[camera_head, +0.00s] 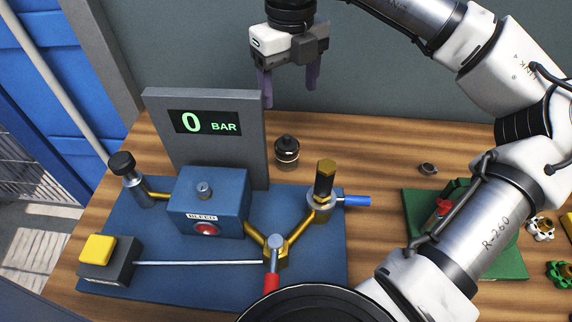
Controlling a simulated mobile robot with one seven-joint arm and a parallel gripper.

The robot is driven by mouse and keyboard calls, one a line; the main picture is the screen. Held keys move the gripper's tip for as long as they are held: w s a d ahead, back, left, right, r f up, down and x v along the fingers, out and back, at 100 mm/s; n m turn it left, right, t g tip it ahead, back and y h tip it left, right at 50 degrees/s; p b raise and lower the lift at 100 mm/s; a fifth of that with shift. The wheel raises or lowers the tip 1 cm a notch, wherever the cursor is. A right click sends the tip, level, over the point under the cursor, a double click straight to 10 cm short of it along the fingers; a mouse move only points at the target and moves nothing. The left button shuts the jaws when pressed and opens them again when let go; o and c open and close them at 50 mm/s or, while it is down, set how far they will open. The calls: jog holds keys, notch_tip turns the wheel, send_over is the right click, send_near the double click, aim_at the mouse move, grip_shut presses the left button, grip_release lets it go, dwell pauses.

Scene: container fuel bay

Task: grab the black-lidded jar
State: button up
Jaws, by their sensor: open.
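The black-lidded jar (287,152) is small, with a dark rounded lid and a brownish glassy body. It stands upright on the wooden table behind the blue base plate, just right of the grey display panel. My gripper (289,93) is above the jar in the picture, with its two purple-grey fingers pointing down and spread apart. It is open and empty, clear of the jar. I cannot tell its exact height over the table.
The grey panel (216,138) reading "0 BAR" stands close left of the jar. A blue plate (180,267) carries a blue box (208,200), brass pipes and a blue-handled valve (352,201). A small dark part (428,168) lies to the right. Bare wood surrounds the jar's right side.

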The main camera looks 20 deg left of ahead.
aim_at(287, 142)
jog(key=f+b, duration=0.1)
jog(key=f, duration=0.1)
jog(key=f+b, duration=0.1)
jog(key=f, duration=0.1)
jog(key=shift+w+a, duration=0.15)
jog(key=shift+a, duration=0.05)
notch_tip(287, 142, down, 8)
jog(key=shift+r+p, duration=0.1)
jog(key=shift+p, duration=0.7)
jog(key=shift+w+a+f+p, duration=0.15)
jog(key=shift+f+p, duration=0.4)
jog(key=shift+f, duration=0.85)
jog(key=shift+w+a+f+p, duration=0.15)
jog(key=shift+f+p, duration=0.35)
jog(key=shift+f, duration=0.9)
jog(key=shift+d, duration=0.1)
jog(key=c, duration=1.1)
jog(key=shift+r, duration=0.1)
